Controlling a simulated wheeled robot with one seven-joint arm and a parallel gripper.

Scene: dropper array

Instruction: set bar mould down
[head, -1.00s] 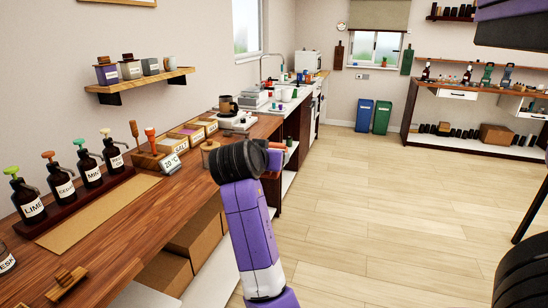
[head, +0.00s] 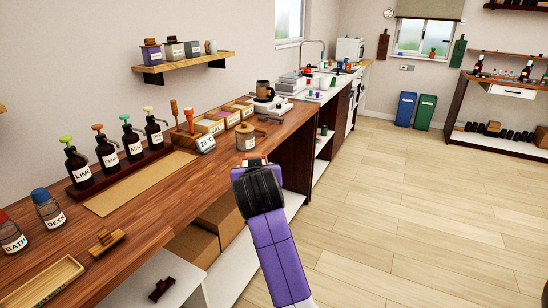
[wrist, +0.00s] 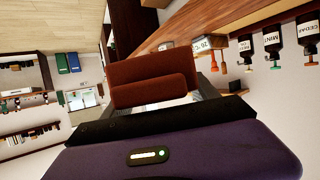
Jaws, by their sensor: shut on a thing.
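My gripper (wrist: 158,100) is shut on the bar mould (wrist: 152,72), a reddish-brown block with a raised bar on it, seen close in the wrist view. In the head view my gripper (head: 256,161) is beyond my dark wrist, near the front edge of the wooden counter (head: 185,192). The wrist hides most of the gripper and the mould there. I cannot tell the mould's exact height over the counter.
A tan mat (head: 140,183) lies before several dark pump bottles (head: 133,140). A small wooden block piece (head: 106,242) and a slatted tray (head: 43,281) lie at the near left. A lidded jar (head: 246,137) stands near the gripper. Bare counter lies between mat and front edge.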

